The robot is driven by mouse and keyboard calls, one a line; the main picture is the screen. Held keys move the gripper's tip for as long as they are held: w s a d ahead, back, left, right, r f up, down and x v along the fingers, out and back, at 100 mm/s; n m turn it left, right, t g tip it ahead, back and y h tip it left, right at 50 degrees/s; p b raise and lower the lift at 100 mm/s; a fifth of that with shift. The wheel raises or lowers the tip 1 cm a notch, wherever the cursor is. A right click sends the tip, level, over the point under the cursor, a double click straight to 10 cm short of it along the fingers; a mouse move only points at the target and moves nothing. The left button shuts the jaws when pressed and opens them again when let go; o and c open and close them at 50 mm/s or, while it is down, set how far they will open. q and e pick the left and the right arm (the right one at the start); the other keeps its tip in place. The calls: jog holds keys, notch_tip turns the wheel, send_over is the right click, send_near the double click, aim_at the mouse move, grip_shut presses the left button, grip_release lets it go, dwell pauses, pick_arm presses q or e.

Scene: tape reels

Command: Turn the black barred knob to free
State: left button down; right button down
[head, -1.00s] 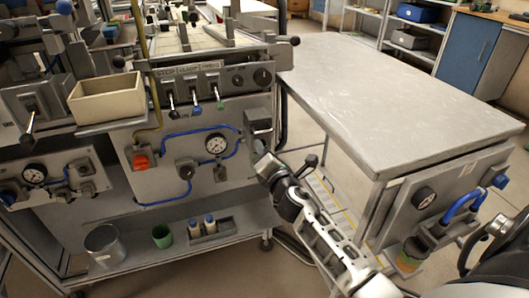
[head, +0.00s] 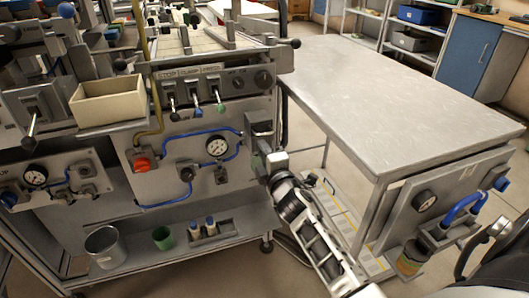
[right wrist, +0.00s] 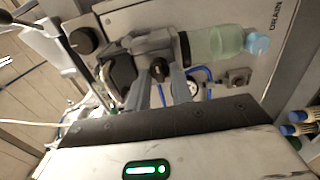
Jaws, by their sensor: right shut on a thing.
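A small black knob (right wrist: 158,70) shows between the two fingertips of my right gripper (right wrist: 164,84) in the right wrist view. The fingers are shut on it, and they hide part of it, so its bar and exact angle are not clear. Behind it is a grey bracket or valve body with a pale green bottle (right wrist: 220,42) on its right. In the head view my right gripper (head: 264,164) is at the right end of the cart. The knob is hidden there. My left gripper is not in view.
Another round black knob (right wrist: 85,40) is at the upper left in the right wrist view. In the head view, the cart's front panel (head: 240,190) carries gauges, blue hoses and switches. A grey table (head: 390,90) stands to the right, with floor between it and the cart.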

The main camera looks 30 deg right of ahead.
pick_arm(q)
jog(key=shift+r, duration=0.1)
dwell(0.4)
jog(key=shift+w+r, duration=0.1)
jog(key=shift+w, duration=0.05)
pick_arm(e)
jog(key=c, duration=1.3)
grip_release()
jog(key=shift+o, duration=0.2)
